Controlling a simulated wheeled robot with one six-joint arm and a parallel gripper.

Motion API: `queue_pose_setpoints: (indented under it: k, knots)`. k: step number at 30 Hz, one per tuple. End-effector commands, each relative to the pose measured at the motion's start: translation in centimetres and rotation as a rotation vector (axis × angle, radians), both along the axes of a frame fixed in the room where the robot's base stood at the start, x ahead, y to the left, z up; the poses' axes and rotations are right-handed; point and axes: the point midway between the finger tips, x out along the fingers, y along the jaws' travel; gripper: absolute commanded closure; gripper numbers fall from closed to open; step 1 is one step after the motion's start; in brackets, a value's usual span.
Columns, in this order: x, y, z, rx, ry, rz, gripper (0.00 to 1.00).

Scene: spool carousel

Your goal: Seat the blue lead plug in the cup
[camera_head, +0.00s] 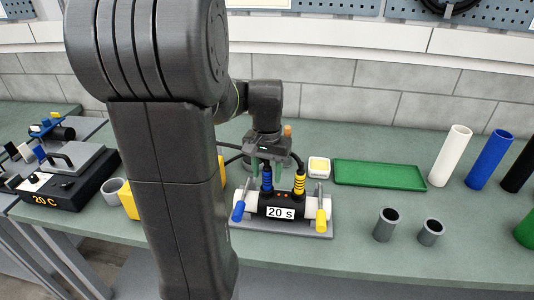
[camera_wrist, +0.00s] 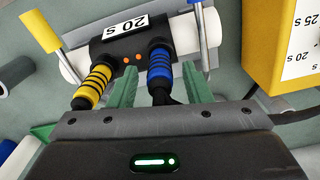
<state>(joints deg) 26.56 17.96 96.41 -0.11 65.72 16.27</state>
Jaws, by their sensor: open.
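The blue lead plug (camera_head: 267,180) stands upright at the top of the black body of a device (camera_head: 280,213) labelled "20 S"; its lower end meets that body, and the seat around its tip is hidden. In the wrist view the blue plug (camera_wrist: 160,72) lies between the green fingers of my gripper (camera_wrist: 160,68), with a visible gap on each side. My gripper (camera_head: 266,170) is open around the plug, from above. A yellow-and-black plug (camera_wrist: 93,84) is beside it, outside the left finger. I cannot tell how deep the blue plug sits.
The device has a blue-handled lever (camera_head: 238,212) and a yellow-handled lever (camera_head: 321,220). Two grey open cylinders (camera_head: 385,225) (camera_head: 431,232) stand to the right. A green tray (camera_head: 380,175) lies behind, and a yellow box (camera_wrist: 290,45) is close by. Black leads run from the plugs.

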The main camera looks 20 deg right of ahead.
Motion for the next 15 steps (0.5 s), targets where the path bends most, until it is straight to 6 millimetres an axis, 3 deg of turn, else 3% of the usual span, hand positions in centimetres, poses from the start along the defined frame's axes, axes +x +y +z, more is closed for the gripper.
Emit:
queue_pose_setpoints:
  k: [9, 15]
  knots:
    - [0.1, 0.0, 6.8, -0.003, -0.006, 0.0, 0.55]
    - [0.1, 0.0, 9.9, -0.001, -0.003, 0.0, 0.55]
